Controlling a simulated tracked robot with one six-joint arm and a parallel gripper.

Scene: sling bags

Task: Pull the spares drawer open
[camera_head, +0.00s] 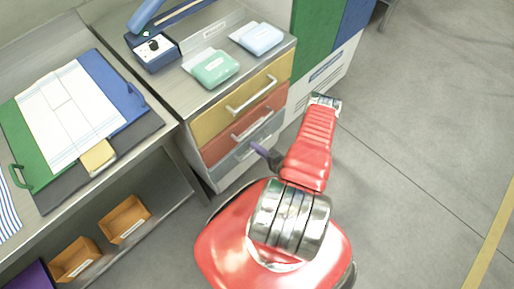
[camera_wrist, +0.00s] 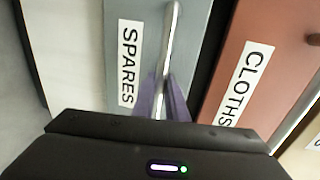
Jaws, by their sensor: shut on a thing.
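The spares drawer is the grey-blue bottom drawer (camera_head: 228,168) of the cabinet in the head view. In the wrist view its front (camera_wrist: 118,75) fills the middle left, with a white SPARES label. Its silver bar handle (camera_wrist: 171,40) runs upward in that picture. My gripper (camera_wrist: 163,102) has its purple fingers on both sides of the handle's lower part, shut on it. In the head view one purple finger of my gripper (camera_head: 265,153) shows at the drawer's handle; the red arm hides the rest. The spares front looks about level with the drawers above.
The red cloths drawer (camera_head: 226,145) and a yellow drawer (camera_head: 213,122) sit above, both shut. Soap-like packs (camera_head: 214,70) and a blue device (camera_head: 152,50) lie on the cabinet top. A workbench (camera_head: 165,128) stands left. Open floor (camera_head: 420,130) lies to the right.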

